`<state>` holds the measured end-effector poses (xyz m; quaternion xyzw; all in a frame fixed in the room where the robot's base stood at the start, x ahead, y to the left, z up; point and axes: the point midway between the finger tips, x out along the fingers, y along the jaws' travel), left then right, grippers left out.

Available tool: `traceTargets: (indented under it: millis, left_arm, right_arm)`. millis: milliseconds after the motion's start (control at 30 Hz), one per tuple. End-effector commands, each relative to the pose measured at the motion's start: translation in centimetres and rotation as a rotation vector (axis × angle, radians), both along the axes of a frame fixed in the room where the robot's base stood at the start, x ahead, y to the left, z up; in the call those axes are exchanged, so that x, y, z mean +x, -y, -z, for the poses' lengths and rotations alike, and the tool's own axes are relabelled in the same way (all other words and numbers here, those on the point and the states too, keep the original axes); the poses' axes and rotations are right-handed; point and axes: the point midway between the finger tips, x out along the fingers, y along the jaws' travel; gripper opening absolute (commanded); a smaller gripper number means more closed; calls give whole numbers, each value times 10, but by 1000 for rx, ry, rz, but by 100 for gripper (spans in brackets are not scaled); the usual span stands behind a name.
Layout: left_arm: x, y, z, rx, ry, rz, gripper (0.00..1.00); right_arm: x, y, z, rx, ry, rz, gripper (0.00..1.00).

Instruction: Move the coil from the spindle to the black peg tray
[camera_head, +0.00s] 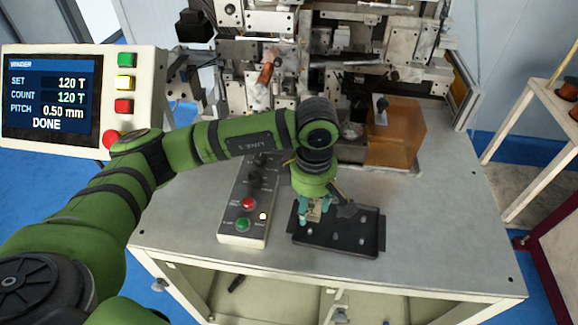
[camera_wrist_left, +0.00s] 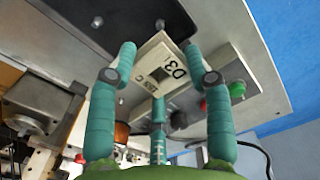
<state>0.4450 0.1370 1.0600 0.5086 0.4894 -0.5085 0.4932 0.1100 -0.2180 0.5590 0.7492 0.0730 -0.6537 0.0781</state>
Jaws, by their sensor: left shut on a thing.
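My left gripper (camera_head: 316,207) reaches in from the left and points down over the left part of the black peg tray (camera_head: 370,249). In the head view only a small pale part of the coil (camera_head: 315,214) shows between the fingers. Several short silver pegs stand in the tray, which also shows in the left wrist view (camera_wrist_left: 75,14). I cannot tell whether the coil touches a peg. I cannot make out the spindle behind my arm.
A control box (camera_head: 236,220) with red and green buttons stands left of the tray. The winder (camera_head: 330,45) fills the back, with an amber block (camera_head: 400,135) at its right. The display (camera_head: 50,95) reads DONE. The bench top (camera_head: 440,215) is clear right of the tray.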

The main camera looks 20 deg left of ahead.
Motion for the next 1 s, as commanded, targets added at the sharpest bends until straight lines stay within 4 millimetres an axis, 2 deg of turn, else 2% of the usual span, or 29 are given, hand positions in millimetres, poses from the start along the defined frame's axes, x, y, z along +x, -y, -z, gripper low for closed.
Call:
traceTargets:
  millis: [200, 300, 633, 1000]
  left_arm:
    - [-4, 5, 9, 0, 0, 9, 24]
    - [-4, 5, 17, 0, 0, 8, 24]
    - [-4, 5, 47, 1, 0, 7, 24]
    - [-3, 4, 51, 0, 1, 8, 24]
  right_arm:
    - [-29, 2, 5, -4, -46, 0, 55]
    - [-38, 4, 9, -7, -61, 0, 55]
    - [-29, 5, 22, -9, -46, -1, 55]
    - [-23, 5, 22, -8, -35, -1, 55]
